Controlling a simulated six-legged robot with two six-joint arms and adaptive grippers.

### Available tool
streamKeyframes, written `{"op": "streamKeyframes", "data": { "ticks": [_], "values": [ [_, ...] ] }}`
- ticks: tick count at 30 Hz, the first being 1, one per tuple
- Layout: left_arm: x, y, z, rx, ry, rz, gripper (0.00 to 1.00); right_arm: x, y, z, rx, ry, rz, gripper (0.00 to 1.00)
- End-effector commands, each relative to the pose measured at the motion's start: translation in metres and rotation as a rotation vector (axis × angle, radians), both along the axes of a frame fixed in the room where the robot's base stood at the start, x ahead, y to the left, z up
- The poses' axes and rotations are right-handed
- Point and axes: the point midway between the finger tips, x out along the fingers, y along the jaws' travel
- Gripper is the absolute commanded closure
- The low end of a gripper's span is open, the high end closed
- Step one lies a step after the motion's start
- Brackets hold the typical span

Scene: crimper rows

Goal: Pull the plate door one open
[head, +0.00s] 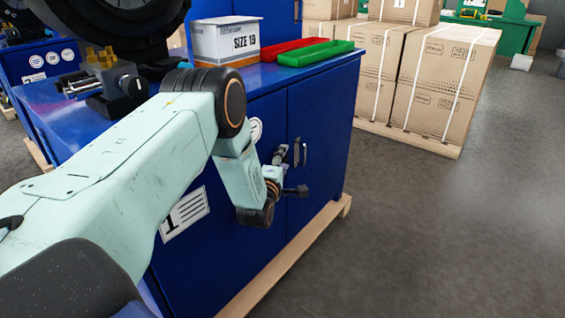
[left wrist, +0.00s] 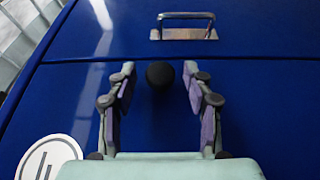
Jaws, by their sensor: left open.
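The blue cabinet's left door (head: 215,250) bears a white plate marked 1 (head: 184,214) and appears closed. My left gripper (head: 290,172) is near its right edge, by the seam with the neighbouring door. In the left wrist view my left gripper (left wrist: 160,88) is open, with its two padded fingers apart. A round black knob (left wrist: 160,75) shows between the fingers, on the door's side of the seam, with gaps on both sides. A round white sticker (left wrist: 48,160) is on the same door. My right gripper is not in view.
The neighbouring door has a metal bar handle (left wrist: 186,17), also seen in the head view (head: 304,152). A box (head: 226,42), a red tray (head: 275,51) and a green tray (head: 315,53) are on the cabinet top. Strapped cartons (head: 445,80) stand behind. The floor at right is clear.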

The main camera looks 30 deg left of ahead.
Motion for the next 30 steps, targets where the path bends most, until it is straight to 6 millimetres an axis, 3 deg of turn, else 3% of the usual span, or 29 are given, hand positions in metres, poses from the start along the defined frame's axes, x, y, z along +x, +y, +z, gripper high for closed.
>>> {"op": "streamKeyframes", "data": {
  "ticks": [19,30],
  "values": [
    [0.0003,-0.0002,-0.0003,0.0,0.001,0.0,1.0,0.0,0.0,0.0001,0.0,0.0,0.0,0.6],
    [0.0002,-0.0002,-0.0004,0.0,0.001,0.0,1.0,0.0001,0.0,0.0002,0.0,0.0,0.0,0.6]
  ]
}}
